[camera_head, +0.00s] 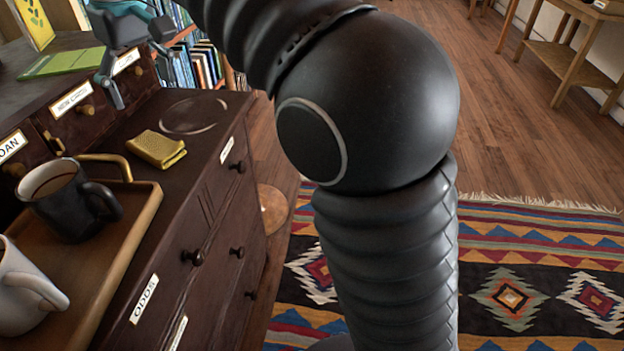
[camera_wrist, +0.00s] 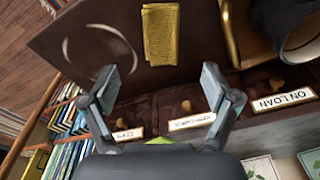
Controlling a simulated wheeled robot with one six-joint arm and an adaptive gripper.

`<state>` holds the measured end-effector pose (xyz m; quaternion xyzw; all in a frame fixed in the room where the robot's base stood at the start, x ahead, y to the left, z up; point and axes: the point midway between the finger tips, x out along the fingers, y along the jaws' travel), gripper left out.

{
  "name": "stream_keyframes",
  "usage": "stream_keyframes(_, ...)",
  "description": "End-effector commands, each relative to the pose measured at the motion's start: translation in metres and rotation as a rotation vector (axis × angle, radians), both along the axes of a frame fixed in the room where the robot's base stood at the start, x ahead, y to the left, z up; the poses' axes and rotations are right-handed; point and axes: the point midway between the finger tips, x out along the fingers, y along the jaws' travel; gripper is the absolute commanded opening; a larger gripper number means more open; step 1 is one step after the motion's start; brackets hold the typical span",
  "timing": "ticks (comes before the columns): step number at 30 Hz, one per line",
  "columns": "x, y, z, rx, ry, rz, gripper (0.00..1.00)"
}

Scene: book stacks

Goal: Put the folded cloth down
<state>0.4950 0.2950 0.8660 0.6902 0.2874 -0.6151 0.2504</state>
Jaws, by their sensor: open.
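The folded cloth (camera_head: 156,148) is a small mustard-yellow pad lying flat on the dark wooden cabinet top (camera_head: 215,128), between the tray and a pale ring mark. It also shows in the wrist view (camera_wrist: 160,33), at the top centre, beyond my fingertips. My gripper (camera_head: 137,72) is open and empty, above the cabinet's small label drawers, apart from the cloth. In the wrist view my gripper (camera_wrist: 158,78) has its two fingers spread wide, with nothing between them.
A wooden tray (camera_head: 142,203) with a brass handle holds a dark mug (camera_head: 75,205) and a white mug (camera_head: 25,290) beside the cloth. A green book (camera_head: 62,64) lies on the raised shelf behind. The cabinet top around the ring mark (camera_head: 193,114) is bare.

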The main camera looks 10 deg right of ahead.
Motion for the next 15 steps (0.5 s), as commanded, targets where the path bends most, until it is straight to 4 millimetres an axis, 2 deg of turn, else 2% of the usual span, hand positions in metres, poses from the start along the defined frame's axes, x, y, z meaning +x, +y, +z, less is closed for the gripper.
stream_keyframes(2, -0.002, -0.011, 0.001, 0.005, -0.009, -0.021, 0.88)
stream_keyframes(5, -0.007, -0.038, 0.001, 0.018, -0.028, -0.074, 0.88)
stream_keyframes(11, -0.034, -0.116, -0.014, 0.054, -0.096, -0.237, 0.88)
stream_keyframes(15, -0.062, -0.167, -0.034, 0.076, -0.147, -0.355, 0.88)
